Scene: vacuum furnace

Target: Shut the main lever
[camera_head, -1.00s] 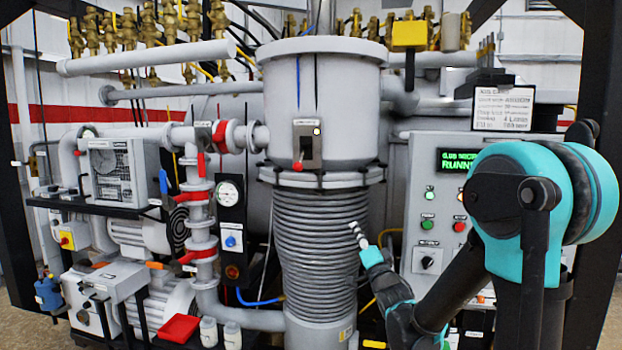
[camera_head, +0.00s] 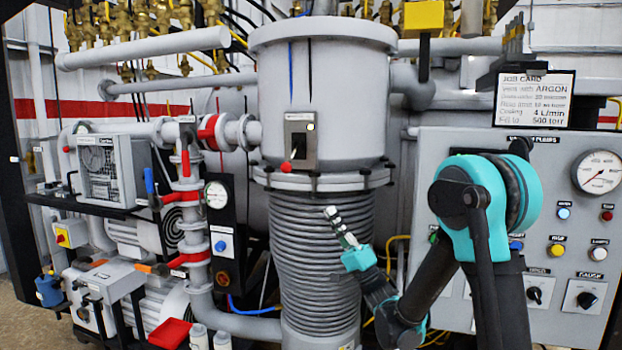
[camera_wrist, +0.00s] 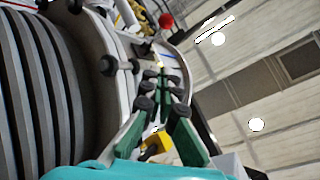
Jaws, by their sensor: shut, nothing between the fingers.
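The main lever is likely the one on the grey plate (camera_head: 300,140) on the front of the upper chamber, with a red knob (camera_head: 286,167) at the plate's lower left. A light shows at the plate's upper right. A red ball, likely the same knob, shows at the top of the wrist view (camera_wrist: 166,20), beyond my fingers. My gripper (camera_head: 331,212) is shut and empty, in front of the ribbed column, below and right of the knob and apart from it in the picture. In the wrist view, its green-padded fingers (camera_wrist: 160,92) point up toward the chamber flange.
The ribbed column (camera_head: 300,235) and the bolted flange (camera_head: 320,181) stand close to my gripper. Pipes with red valve handles (camera_head: 186,163) are at left. A control panel (camera_head: 570,140) with buttons and a gauge is at right, partly behind my arm.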

